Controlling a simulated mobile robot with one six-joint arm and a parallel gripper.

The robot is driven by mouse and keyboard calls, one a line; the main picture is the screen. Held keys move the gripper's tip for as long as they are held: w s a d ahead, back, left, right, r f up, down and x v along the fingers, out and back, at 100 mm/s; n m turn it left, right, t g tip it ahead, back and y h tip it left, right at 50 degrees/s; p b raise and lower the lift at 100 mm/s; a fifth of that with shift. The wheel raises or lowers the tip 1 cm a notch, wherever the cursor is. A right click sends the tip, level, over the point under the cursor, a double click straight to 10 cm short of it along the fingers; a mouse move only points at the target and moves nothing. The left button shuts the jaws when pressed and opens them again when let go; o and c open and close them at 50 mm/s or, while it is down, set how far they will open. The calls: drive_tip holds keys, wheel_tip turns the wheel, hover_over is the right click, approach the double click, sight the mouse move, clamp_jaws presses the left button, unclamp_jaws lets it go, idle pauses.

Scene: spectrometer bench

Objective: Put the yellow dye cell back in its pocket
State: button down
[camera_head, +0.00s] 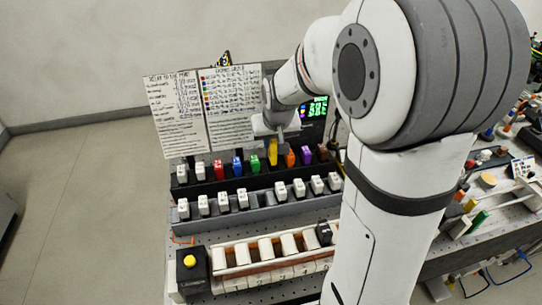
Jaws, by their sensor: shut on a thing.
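The yellow dye cell (273,152) is in the back row of coloured cells, between the green cell (255,165) and the orange cell (290,158). Its top reaches higher than its neighbours' tops. My gripper (276,138) is directly above and shut on the yellow cell's upper end. The cell looks roughly upright. Its lower end and its pocket are hidden, so I cannot tell how deep it sits. The dark rack (236,184) holds the row.
Red (218,169), blue (237,166), purple (306,155) and brown cells stand in the same row, with white-capped ones at its left. A grey rack (215,221) of white-capped cells is in front. Printed sheets (178,112) and a screen (317,108) stand behind. My arm covers the right side.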

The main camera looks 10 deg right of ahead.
sight(272, 157)
drive_tip(key=shift+s+a+f, duration=0.1)
drive_tip(key=shift+f, duration=2.55)
drive_tip(key=shift+f, duration=0.1)
drive_tip(key=shift+f, duration=0.2)
drive_tip(key=c, duration=1.3)
unclamp_jaws()
drive_tip(key=shift+r, duration=0.15)
